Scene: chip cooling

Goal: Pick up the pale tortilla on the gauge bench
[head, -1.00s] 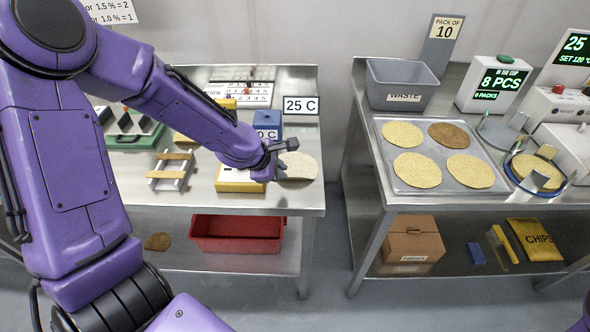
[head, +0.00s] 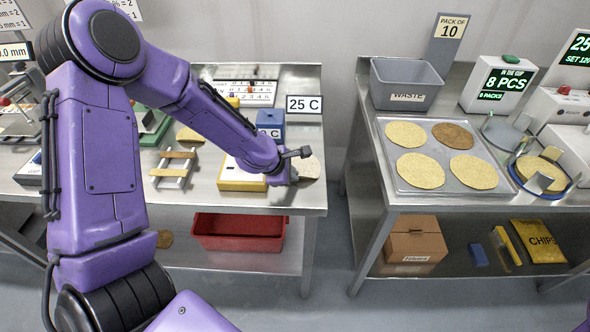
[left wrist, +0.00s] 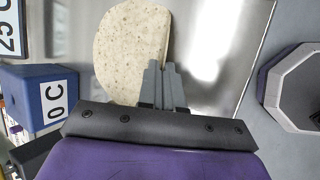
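The pale tortilla (head: 310,168) lies on the steel gauge bench (head: 300,198) near its right end, partly hidden by my left gripper (head: 297,153) in the head view. In the left wrist view the pale tortilla (left wrist: 130,50) is a speckled cream piece with a rounded left side and a straighter right side. The left gripper's grey fingers (left wrist: 162,75) are close together and overlap the tortilla's lower right edge in that view. I cannot tell whether they touch it or whether its edge is between them. My right gripper is out of view.
A blue block (head: 270,118) labelled 0 C and a yellow-based white device (head: 240,178) stand close to the left gripper. A 25 C sign (head: 304,104) is behind. The right bench bears a tray (head: 425,187) with several tortillas and a grey waste bin (head: 405,85).

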